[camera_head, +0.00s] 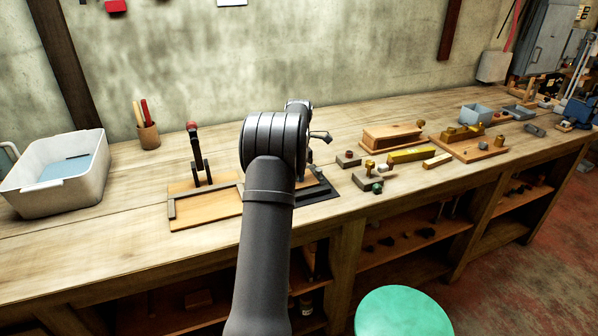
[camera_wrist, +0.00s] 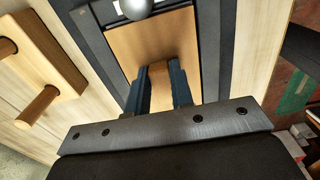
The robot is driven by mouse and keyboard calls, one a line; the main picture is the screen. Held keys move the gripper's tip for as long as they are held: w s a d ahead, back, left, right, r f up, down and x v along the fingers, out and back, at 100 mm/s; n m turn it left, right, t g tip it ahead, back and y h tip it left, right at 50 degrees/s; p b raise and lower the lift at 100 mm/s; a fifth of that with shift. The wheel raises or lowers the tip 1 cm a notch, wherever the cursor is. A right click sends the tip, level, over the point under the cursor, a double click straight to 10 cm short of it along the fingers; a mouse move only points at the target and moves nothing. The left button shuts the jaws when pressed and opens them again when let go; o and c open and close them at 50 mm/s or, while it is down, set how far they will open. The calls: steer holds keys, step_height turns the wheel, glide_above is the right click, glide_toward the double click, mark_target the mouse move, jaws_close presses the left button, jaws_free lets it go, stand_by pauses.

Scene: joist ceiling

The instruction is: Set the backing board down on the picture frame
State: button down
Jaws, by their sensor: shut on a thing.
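The picture frame is dark grey and lies on the bench; it shows in the wrist view (camera_wrist: 210,45), and its corner shows beside my arm in the head view (camera_head: 322,191). The backing board (camera_wrist: 150,42) is a flat tan panel within the frame's outline in the wrist view. My gripper (camera_wrist: 160,70) is shut on the board, its two dark fingers close together over the panel. A silver rounded thing (camera_wrist: 138,6) covers part of the panel's far end. My arm hides most of the frame and board in the head view. I cannot tell whether the board touches the frame.
A tan jig board with a red-knobbed clamp (camera_head: 194,150) stands left of my arm. A white tub (camera_head: 60,175) and a brush cup (camera_head: 148,135) are farther left. Small blocks (camera_head: 348,159) and a wooden box (camera_head: 392,138) are to the right. A green stool (camera_head: 403,312) stands in front.

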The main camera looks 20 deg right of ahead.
steer(key=shift+f, duration=0.3)
steer(key=c, duration=1.2)
jaws_free()
step_height(320, 180, up, 17)
steer(key=shift+r, duration=0.2)
step_height(320, 180, down, 17)
steer(key=shift+f, duration=0.15)
stand_by(0.4)
